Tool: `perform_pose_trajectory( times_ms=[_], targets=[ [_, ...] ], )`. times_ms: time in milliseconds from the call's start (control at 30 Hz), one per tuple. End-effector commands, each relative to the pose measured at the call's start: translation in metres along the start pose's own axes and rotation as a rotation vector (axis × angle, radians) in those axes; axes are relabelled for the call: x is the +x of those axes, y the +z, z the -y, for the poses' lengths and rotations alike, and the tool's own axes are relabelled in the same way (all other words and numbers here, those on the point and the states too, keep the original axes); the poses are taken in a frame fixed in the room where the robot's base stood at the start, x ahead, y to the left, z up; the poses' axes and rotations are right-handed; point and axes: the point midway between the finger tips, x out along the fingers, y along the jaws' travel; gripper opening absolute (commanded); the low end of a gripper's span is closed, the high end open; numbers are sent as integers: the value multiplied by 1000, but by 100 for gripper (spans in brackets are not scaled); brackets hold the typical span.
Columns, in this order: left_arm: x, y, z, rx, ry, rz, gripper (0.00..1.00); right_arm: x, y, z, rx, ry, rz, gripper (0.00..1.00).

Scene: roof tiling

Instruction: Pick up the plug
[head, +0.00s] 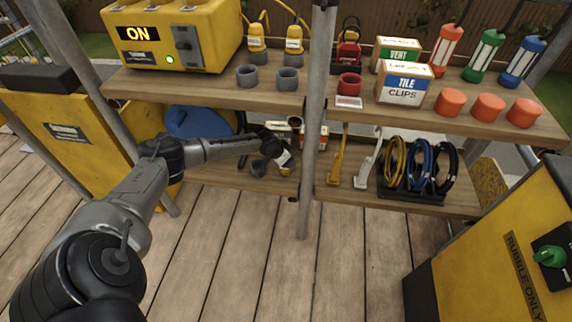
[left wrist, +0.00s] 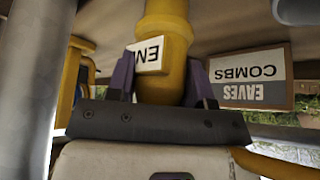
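The plug (left wrist: 163,80) is a yellow rounded body with a white label, of which the letters "EM" show, in the left wrist view. My left gripper (left wrist: 161,88) has its purple fingers on either side of it, seemingly touching both sides. In the head view my left gripper (head: 276,142) is at the lower shelf, left of the grey post, with the plug (head: 290,171) small and partly hidden at its fingers. The plug's far end is cut off in the left wrist view. My right gripper is not in view.
The upper shelf (head: 222,92) is above the gripper, with two more yellow plugs and grey sockets (head: 247,76). A grey post (head: 313,140) stands close on the right. An eaves combs box (left wrist: 250,80) is near the fingers. Coiled cables (head: 422,166) are farther right.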

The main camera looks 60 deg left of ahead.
Motion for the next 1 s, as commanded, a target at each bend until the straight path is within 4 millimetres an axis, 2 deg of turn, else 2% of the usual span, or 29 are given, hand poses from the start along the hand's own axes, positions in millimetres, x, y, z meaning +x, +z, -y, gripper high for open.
perform_pose_trajectory(
  times_ms=[33,267,667,933,967,1000],
  targets=[
    [0,0,0,0,0,0,40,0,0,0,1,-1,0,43],
    [0,0,0,0,0,0,18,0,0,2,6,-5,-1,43],
    [-7,-4,0,0,0,-1,18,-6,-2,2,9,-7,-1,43],
    [-36,-22,0,0,0,-3,18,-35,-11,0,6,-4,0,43],
    [-40,-21,0,0,0,-1,18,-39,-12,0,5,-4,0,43],
    [-42,-9,1,3,-1,6,18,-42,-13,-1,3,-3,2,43]
  ],
)
